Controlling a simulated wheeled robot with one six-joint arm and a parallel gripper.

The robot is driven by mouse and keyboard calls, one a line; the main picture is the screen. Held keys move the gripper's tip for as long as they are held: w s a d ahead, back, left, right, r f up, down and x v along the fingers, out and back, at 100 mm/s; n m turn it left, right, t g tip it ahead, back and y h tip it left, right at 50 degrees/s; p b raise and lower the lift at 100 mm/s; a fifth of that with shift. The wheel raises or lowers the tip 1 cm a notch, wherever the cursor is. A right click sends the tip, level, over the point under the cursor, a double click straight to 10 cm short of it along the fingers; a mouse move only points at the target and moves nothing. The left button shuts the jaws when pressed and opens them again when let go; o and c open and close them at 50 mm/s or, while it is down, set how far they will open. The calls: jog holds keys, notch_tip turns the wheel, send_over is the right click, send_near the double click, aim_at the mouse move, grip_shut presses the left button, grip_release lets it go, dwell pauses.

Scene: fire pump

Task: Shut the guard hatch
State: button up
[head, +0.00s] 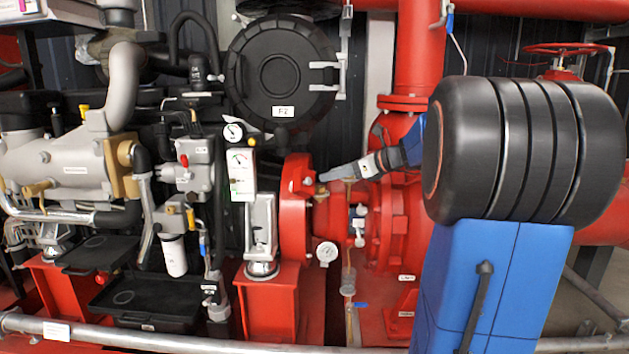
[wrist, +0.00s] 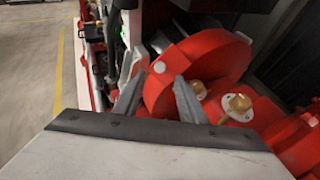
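A red rounded guard (head: 294,205) stands on the red pedestal at the pump's coupling. In the wrist view a curved red plate with a pale round bolt head (wrist: 208,68) fills the middle, and I take it as part of this guard. I cannot tell for sure which piece is the hatch or how far it stands open. My gripper (head: 322,178) reaches in from the right, close by the guard's right side. In the wrist view its two grey fingers (wrist: 158,98) are apart with the red plate beyond them. No held thing shows, and contact is unclear.
Two brass fittings (wrist: 238,105) sit right of the fingers. A pressure gauge (head: 327,252) is below the gripper. A large black round cover (head: 281,70) is behind, above left. A grey rail (head: 180,341) crosses the front. Open floor (wrist: 35,80) lies left in the wrist view.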

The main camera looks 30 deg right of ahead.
aim_at(310, 180)
jog(key=x, duration=0.7)
jog(key=shift+w+a+f, duration=0.15)
jog(key=shift+w+f, duration=0.05)
jog(key=shift+w, duration=0.1)
jog(key=shift+c, duration=0.5)
grip_shut()
